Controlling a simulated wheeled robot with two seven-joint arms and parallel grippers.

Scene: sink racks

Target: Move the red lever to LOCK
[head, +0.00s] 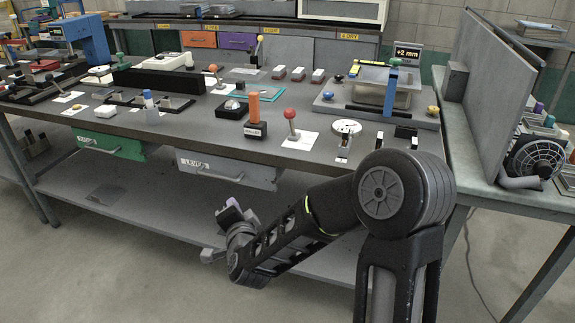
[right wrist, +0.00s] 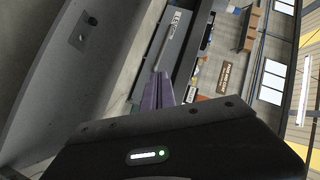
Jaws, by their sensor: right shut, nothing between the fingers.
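The red lever (head: 290,114) is a red ball on a thin stem that rises from a white plate near the front edge of the workbench. The stem stands nearly upright, and any lettering on the plate is too small to read. My right gripper (head: 229,211) is below the benchtop, in front of the drawers, to the left of and lower than the lever, well apart from it. Its purple fingers also show in the right wrist view (right wrist: 158,92), closed together and empty. The lever cannot be made out in the right wrist view. My left gripper is out of view.
A grey drawer labelled LEVER (head: 224,169) hangs under the bench edge, above a lower shelf (head: 140,205).

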